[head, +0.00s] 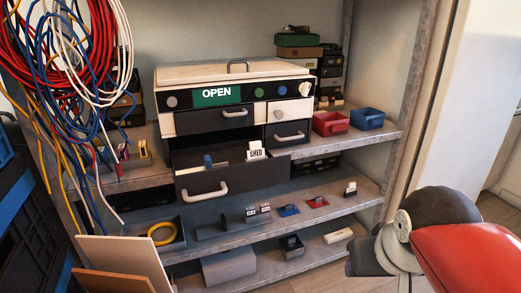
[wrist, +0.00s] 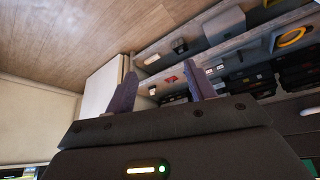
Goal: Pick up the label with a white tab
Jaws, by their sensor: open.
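A label with a white tab (head: 256,152), reading SHED, stands upright in the open drawer (head: 235,176) of the cabinet. A blue-tabbed piece (head: 208,161) stands to its left in the same drawer. A small black piece with a white part (head: 350,188) sits on the shelf below; I cannot tell if it is a label. My gripper (wrist: 158,90) is open and empty in the wrist view, its two dark fingers apart, with the lower shelves beyond. In the head view my arm is at the lower right, well away from the drawer, and the fingertips do not show.
The cabinet (head: 232,72) bears an OPEN sign and knobs. Red (head: 331,123) and blue (head: 367,118) bins sit to its right. Small blue (head: 288,210) and red (head: 317,202) pieces lie on the lower shelf. Loose cables (head: 85,60) hang at left. Floor at right is clear.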

